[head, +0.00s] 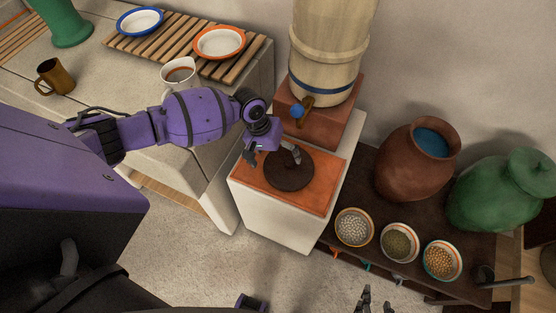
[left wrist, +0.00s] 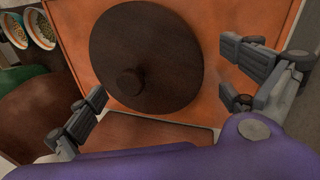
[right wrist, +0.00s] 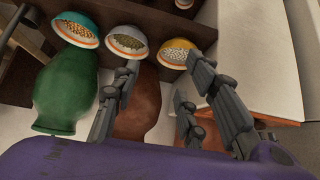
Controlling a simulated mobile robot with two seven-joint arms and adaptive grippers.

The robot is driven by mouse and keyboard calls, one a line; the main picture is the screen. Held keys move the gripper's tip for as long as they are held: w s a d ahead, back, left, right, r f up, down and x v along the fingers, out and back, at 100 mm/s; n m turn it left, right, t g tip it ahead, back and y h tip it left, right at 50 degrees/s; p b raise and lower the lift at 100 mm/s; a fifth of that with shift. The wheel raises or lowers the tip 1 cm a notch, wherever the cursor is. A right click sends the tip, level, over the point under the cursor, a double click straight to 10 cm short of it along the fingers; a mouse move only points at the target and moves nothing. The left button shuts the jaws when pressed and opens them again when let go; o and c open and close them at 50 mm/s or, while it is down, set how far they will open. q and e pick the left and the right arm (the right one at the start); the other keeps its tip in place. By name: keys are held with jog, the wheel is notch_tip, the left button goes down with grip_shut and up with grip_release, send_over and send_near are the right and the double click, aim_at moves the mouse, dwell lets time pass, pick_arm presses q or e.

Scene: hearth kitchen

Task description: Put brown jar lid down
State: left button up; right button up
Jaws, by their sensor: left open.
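The brown jar lid (head: 289,178) is a dark round disc lying flat on the orange top (head: 318,196) of a white block. In the left wrist view the lid (left wrist: 150,45) shows its small round knob facing up. My left gripper (head: 271,155) is just above the lid. Its fingers (left wrist: 160,83) are spread wide with the knob between them in that view, and they hold nothing. The brown jar (head: 398,170) stands to the right without a lid, and blue shows inside it. My right gripper (head: 371,301) is low in the head view, open and empty (right wrist: 162,75).
A tall pale dispenser (head: 328,45) with a blue-knobbed tap stands behind the lid. A green lidded jar (head: 500,195) and bowls of grains (head: 355,227) are on the dark shelf at right. The left counter holds a cup (head: 178,75), a mug (head: 55,77) and bowls on slats.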

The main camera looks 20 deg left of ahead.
pick_arm(q)
jog(key=p+v, duration=0.1)
jog(key=v, duration=0.9)
jog(key=shift+r, duration=0.25)
jog(key=m+t+h, duration=0.2)
send_over(281, 187)
notch_tip(281, 187, down, 7)
jog(key=shift+r, duration=0.15)
jog(key=s+d+f+t, duration=0.2)
jog(key=s+d, duration=0.2)
jog(key=s, duration=0.1)
jog(key=s+a+f+t+y, duration=0.1)
jog(key=s+a+t+y, duration=0.1)
jog(key=s+a, duration=0.3)
jog(key=s+a+f+t+y, duration=0.1)
jog(key=s+a, duration=0.4)
jog(key=s, duration=0.7)
jog(key=shift+a+f+t+y, duration=0.3)
jog(key=shift+t+y, duration=0.2)
jog(key=shift+y, duration=0.7)
jog(key=shift+d, duration=0.1)
